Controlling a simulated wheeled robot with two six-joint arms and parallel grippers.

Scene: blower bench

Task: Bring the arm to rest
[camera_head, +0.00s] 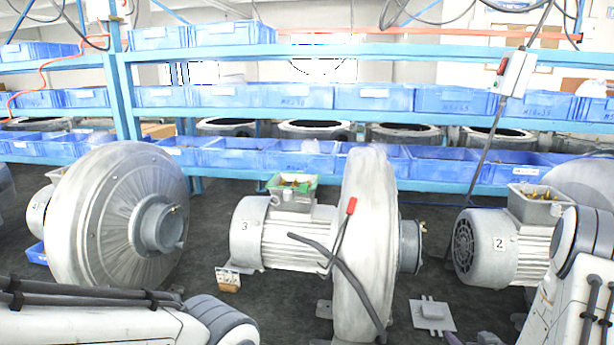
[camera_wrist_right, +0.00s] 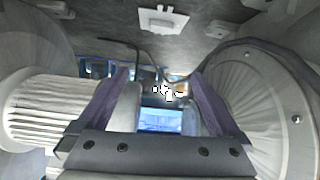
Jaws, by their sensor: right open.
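My right gripper (camera_wrist_right: 163,85) shows in the right wrist view with its two purple fingers apart and nothing between them. In the head view only a small part of the right gripper (camera_head: 470,340) shows at the bottom edge, near the motor marked 2 (camera_head: 490,245). My right arm stands at the right edge of the head view. My left arm lies along the bottom left, and its gripper is not in view.
A blower with the motor marked 3 (camera_head: 275,235) stands in the middle, with a red-handled tool (camera_head: 351,207) in front of its housing (camera_head: 365,270). Another blower (camera_head: 110,220) stands left. A pale plate (camera_head: 432,314) lies on the dark surface. Blue bins (camera_head: 450,165) line the racks behind.

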